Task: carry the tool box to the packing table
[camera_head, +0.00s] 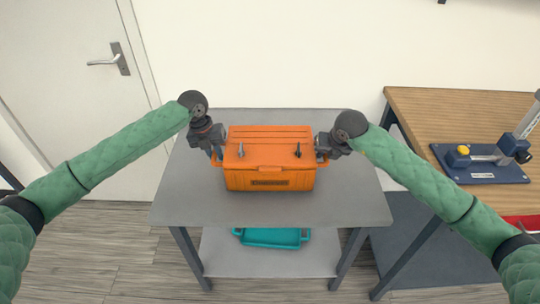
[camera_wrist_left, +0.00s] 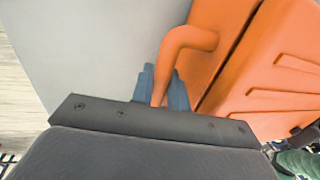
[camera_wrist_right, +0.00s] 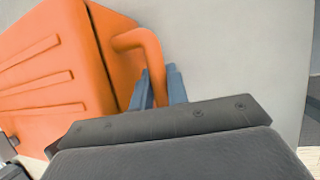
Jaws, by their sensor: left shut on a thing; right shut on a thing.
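The orange tool box (camera_head: 268,160) is on or just above the grey table (camera_head: 345,208); I cannot tell whether it touches the top. My left gripper (camera_head: 216,155) is shut on the handle at the box's left end; that orange handle (camera_wrist_left: 187,42) shows between the fingers in the left wrist view. My right gripper (camera_head: 323,153) is shut on the handle at the right end, and this handle (camera_wrist_right: 140,40) shows between the fingers in the right wrist view. I cannot tell which table is the packing table.
A teal tray (camera_head: 270,237) lies on the grey table's lower shelf. To the right stands a wooden-topped table (camera_head: 430,108) with a blue-based device (camera_head: 485,165) and a red item (camera_head: 522,222) at its edge. A white door (camera_head: 75,70) is at the left.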

